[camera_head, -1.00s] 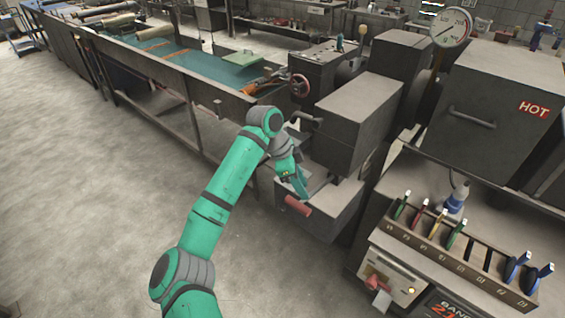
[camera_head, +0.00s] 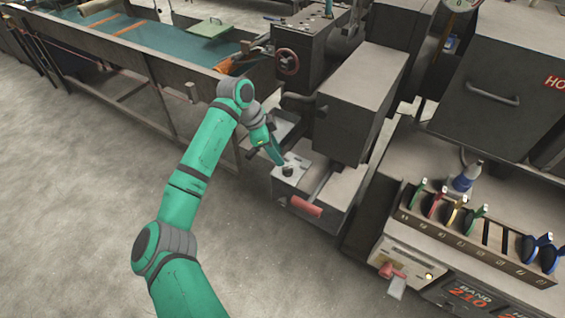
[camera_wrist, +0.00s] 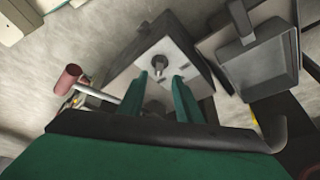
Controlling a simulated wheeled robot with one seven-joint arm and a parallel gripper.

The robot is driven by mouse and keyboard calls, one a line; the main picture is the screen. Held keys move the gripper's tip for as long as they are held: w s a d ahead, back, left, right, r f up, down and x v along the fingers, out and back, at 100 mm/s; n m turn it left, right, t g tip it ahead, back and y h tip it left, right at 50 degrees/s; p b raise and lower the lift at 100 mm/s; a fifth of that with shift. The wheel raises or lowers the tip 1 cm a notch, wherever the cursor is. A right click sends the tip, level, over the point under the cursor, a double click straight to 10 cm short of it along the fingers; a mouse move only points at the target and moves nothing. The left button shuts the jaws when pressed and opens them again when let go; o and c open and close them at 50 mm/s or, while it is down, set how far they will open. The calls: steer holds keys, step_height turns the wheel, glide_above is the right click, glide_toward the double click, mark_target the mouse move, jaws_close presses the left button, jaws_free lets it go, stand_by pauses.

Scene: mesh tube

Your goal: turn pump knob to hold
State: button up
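A small dark knob (camera_head: 288,171) sits on the pale top plate of a low grey box (camera_head: 322,212). In the wrist view the knob (camera_wrist: 160,64) stands at the middle of the plate, in line with the gap between my fingers. My gripper (camera_head: 279,160) points down at the plate, just behind the knob in the head view. In the wrist view my gripper (camera_wrist: 161,80) is open, with its two green fingers apart and nothing held. The fingertips look short of the knob, but I cannot tell the exact gap. Any markings around the knob are too small to read.
A red-handled lever (camera_head: 306,207) sticks out beside the knob's plate and also shows in the wrist view (camera_wrist: 68,78). A large grey housing (camera_head: 357,95) stands close on the right. A tool rack (camera_head: 480,250) is farther right. Open floor (camera_head: 90,215) lies to the left.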

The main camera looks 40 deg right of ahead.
mark_target(287, 168)
steer(key=x, duration=0.5)
steer(key=shift+s+d+f, duration=0.15)
steer(key=shift+s+d, duration=0.05)
steer(key=shift+d, duration=0.15)
steer(key=shift+f, duration=0.25)
steer(key=shift+a+f, duration=0.15)
steer(key=shift+f, duration=0.15)
jaws_close()
